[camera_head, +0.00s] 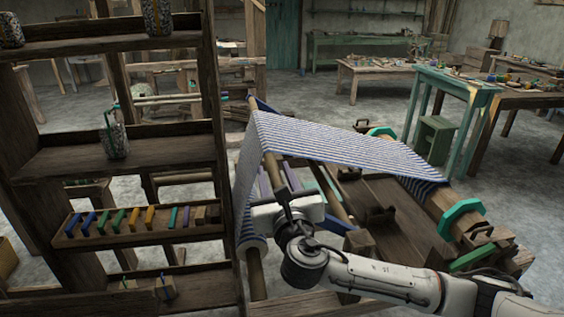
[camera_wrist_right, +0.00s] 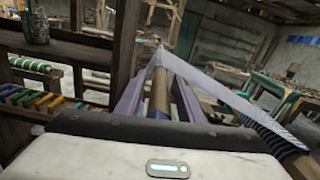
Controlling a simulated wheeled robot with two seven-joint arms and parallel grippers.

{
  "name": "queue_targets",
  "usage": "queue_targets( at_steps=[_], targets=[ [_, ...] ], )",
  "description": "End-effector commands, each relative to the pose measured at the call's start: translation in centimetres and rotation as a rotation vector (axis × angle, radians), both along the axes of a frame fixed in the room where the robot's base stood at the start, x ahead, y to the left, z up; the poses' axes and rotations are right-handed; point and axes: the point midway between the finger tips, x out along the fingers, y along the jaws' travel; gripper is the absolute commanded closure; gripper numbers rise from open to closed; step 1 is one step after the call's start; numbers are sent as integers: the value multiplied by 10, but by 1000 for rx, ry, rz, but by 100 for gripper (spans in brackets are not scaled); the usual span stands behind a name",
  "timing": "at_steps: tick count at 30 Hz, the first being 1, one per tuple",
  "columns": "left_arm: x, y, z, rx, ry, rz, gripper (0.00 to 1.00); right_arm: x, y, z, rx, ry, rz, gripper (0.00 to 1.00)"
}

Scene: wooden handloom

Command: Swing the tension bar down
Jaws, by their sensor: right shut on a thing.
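The wooden handloom has a blue-and-white striped cloth (camera_head: 330,138) stretched over it, sloping down to the right. A wooden bar (camera_head: 272,170), which looks like the tension bar, slants up from my right gripper (camera_head: 275,182) toward the cloth's upper left corner. In the right wrist view the bar (camera_wrist_right: 160,92) runs between the two purplish fingers of my right gripper (camera_wrist_right: 158,100). This gripper is shut on the bar near the loom's left side. The cloth hides part of the bar's far end. My left gripper is not in view.
The loom's roller with green end wheels (camera_head: 460,215) lies on the right. Green and wooden tables stand behind, with open floor between.

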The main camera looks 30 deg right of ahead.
Motion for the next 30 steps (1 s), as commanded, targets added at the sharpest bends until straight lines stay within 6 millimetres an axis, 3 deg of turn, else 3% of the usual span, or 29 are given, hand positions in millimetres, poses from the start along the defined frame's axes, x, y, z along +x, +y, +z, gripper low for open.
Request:
queue_targets(
  at_steps=[1, 3, 21, 22, 30],
  targets=[
    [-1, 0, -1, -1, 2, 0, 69, -1, -2, -19, 7, 31, -15, 100],
    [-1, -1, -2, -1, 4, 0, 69, 0, 0, -23, 6, 31, -15, 100],
    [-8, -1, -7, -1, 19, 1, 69, 1, 5, -30, 3, 29, -14, 100],
    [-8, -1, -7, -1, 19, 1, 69, 1, 5, -30, 3, 29, -14, 62],
    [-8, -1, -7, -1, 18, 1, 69, 2, 7, -29, 4, 29, -10, 60]
  ],
)
